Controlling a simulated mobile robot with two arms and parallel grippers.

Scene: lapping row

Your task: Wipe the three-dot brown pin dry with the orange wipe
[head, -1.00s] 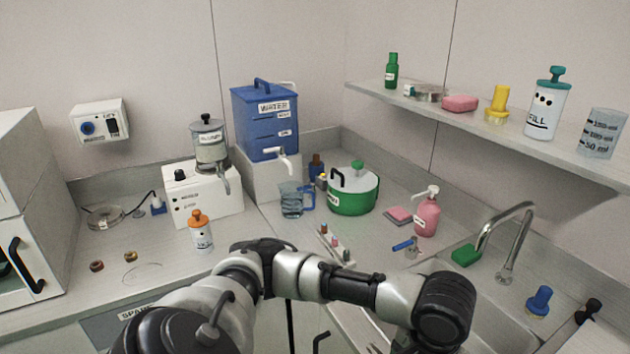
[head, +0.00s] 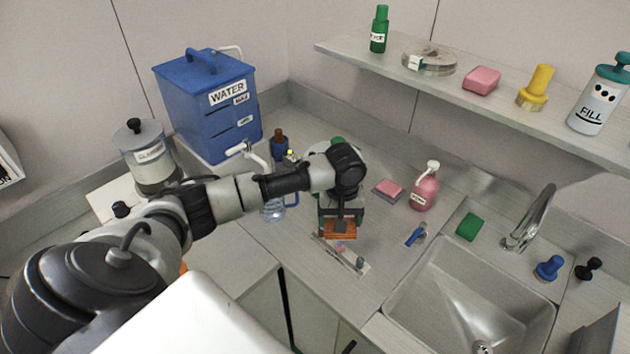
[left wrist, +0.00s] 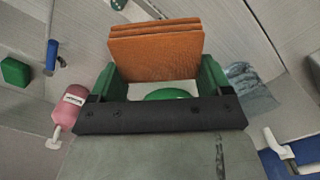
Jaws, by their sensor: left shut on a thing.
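My left gripper (head: 340,216) is shut on the orange wipe (head: 341,232), a folded brown-orange cloth. In the left wrist view the wipe (left wrist: 156,52) stands between the gripper's two green fingers (left wrist: 157,78). The gripper holds the wipe over the far end of a small pin rack (head: 352,266) on the counter. A few small pins (head: 360,262) show in the rack beside the wipe. I cannot make out dots on any pin, so I cannot tell which is the three-dot brown one; it may be hidden by the wipe. My right gripper is not in view.
The sink (head: 470,295) lies to the right, with a blue-handled item (head: 416,235) and a green sponge (head: 468,227) near its edge. A pink bottle (head: 425,188) and pink sponge (head: 388,189) stand behind. A blue water tank (head: 207,105) and a jug (head: 273,210) are left.

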